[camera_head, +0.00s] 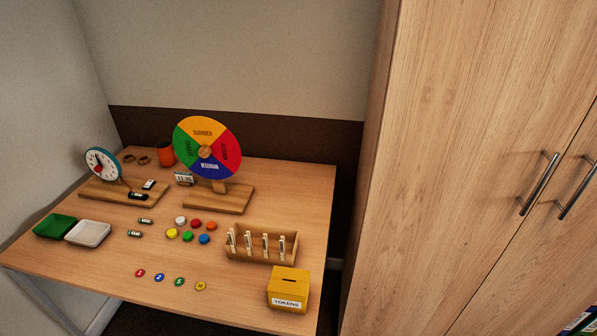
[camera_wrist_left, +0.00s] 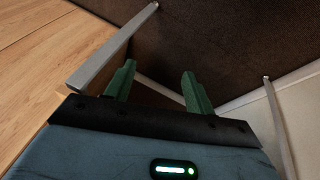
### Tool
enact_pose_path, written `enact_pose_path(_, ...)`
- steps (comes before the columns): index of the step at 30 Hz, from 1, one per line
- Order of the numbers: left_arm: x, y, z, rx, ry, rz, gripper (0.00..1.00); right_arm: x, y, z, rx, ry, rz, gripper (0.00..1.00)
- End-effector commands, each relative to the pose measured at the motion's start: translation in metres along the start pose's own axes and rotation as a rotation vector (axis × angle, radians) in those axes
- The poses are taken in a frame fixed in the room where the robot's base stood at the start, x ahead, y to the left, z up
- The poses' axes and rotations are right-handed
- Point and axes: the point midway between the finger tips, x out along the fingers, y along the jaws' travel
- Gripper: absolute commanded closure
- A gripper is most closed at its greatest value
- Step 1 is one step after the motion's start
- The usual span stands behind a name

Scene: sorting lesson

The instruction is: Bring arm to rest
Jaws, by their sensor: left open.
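My left gripper (camera_wrist_left: 158,72) shows in the left wrist view. Its two green fingers stand apart, with nothing between them. Beyond the fingers is a dark brown surface. No arm or gripper of mine shows in the head view, and my right gripper is in neither view.
A wooden table (camera_head: 120,262) stands at left with a colour wheel (camera_head: 205,137), clock (camera_head: 102,163), token box (camera_head: 289,287), rack (camera_head: 262,257), green tray (camera_head: 55,226), white tray (camera_head: 88,232) and several discs. A wooden cabinet (camera_head: 470,110) fills the right. A grey metal bar (camera_wrist_left: 110,50) is close to my left gripper.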

Motion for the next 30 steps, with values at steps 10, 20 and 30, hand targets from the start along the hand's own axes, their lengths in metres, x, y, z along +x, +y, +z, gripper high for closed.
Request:
enact_pose_path(10,-0.052,-0.008,0.098,0.185,-0.259,-0.15,0.46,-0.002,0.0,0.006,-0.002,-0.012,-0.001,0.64)
enact_pose_path(20,-0.06,-0.011,0.117,0.247,-0.271,-0.187,0.46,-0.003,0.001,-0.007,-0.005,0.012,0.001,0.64)
enact_pose_path(30,-0.026,-0.006,0.096,0.266,-0.059,-0.153,0.46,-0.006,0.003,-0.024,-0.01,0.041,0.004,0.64)
